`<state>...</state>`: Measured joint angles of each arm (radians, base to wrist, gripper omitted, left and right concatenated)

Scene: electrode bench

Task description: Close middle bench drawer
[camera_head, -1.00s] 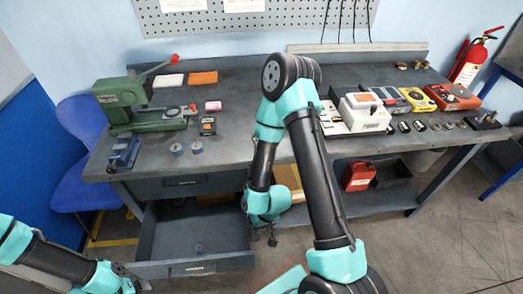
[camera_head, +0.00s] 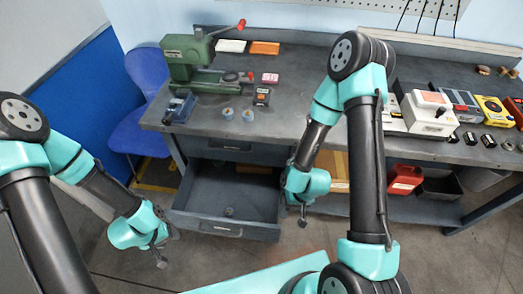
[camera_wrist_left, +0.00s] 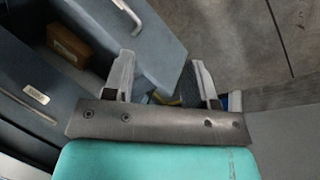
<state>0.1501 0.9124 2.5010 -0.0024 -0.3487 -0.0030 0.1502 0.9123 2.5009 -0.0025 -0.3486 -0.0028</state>
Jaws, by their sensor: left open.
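The middle bench drawer (camera_head: 222,228) stands pulled out below the bench's left part, under a shut upper drawer (camera_head: 230,146).
The bench top (camera_head: 290,112) carries a green press (camera_head: 190,65), blue-grey pucks and boxes. A blue chair (camera_head: 146,105) stands left of the bench. A red can (camera_head: 404,179) is on the lower shelf to the right. Floor in front of the drawer is partly clear.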

